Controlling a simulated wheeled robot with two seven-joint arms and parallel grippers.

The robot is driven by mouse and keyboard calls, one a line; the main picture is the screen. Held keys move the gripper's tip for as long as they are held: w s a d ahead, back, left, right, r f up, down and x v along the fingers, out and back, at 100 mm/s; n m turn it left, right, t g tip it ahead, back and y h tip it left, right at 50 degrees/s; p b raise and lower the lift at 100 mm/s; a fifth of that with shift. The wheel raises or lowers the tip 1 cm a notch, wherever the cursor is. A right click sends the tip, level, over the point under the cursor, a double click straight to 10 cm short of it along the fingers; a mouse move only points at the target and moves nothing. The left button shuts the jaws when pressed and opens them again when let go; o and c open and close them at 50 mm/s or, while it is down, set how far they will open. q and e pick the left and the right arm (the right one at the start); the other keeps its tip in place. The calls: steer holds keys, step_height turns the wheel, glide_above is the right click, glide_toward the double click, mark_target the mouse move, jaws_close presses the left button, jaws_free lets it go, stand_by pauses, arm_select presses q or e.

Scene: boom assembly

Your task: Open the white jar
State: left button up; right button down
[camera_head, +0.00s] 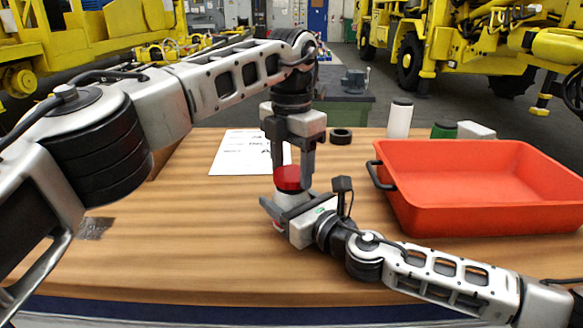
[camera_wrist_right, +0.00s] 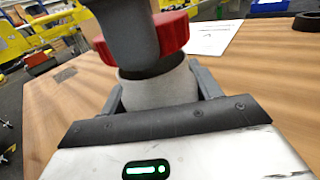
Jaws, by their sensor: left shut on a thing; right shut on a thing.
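The white jar (camera_head: 288,195) stands near the middle of the wooden table, mostly hidden by my right gripper (camera_head: 284,207). The right gripper is shut around the jar's sides, one finger on each side in the right wrist view (camera_wrist_right: 160,88). The red lid (camera_head: 288,180) is at the top of the jar. My left gripper (camera_head: 292,168) points down and is shut on the lid. In the right wrist view the lid (camera_wrist_right: 172,36) sits above the jar, with a dark band between them. I cannot tell whether the lid still touches the jar.
A red-orange tray (camera_head: 480,215) stands on the right of the table (camera_head: 170,240). Behind it are a white cylinder (camera_head: 399,120), a green-lidded item (camera_head: 444,130) and a white item (camera_head: 476,130). A black ring (camera_head: 341,136) and a paper sheet (camera_head: 235,155) lie behind the jar.

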mark_target(292, 173)
arm_select(q)
steer(key=shift+r, duration=2)
arm_select(e)
steer(key=shift+c, duration=1.3)
jaws_free()
